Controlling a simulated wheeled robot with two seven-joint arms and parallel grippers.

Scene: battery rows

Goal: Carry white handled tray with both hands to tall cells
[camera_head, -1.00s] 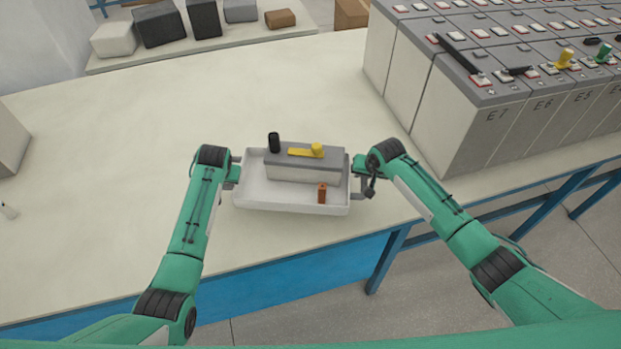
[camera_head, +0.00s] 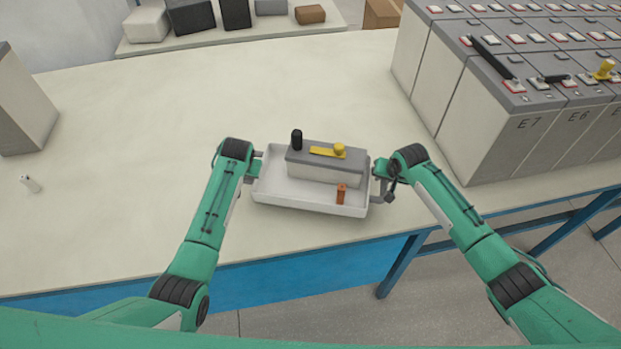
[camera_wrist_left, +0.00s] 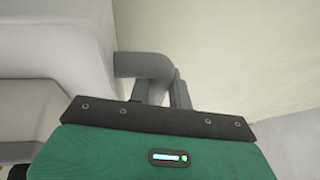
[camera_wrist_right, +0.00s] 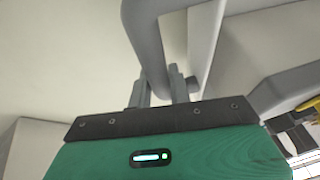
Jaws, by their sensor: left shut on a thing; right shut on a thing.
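The white handled tray (camera_head: 300,198) is between my two arms over the near part of the table; I cannot tell its gap from the tabletop. It carries a grey-topped block (camera_head: 325,170) with a yellow piece and a black cylinder on top, and a small orange-brown item (camera_head: 341,194) beside it. My left gripper (camera_head: 256,165) is shut on the grey handle at the tray's left end; the handle shows in the left wrist view (camera_wrist_left: 145,67). My right gripper (camera_head: 378,182) is shut on the right handle, seen in the right wrist view (camera_wrist_right: 150,45). The tall cells (camera_head: 505,130) stand at the right.
A side bench with several boxes (camera_head: 190,17) stands at the back. The pale table (camera_head: 120,140) is clear left of and behind the tray. Its front edge runs close before the tray.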

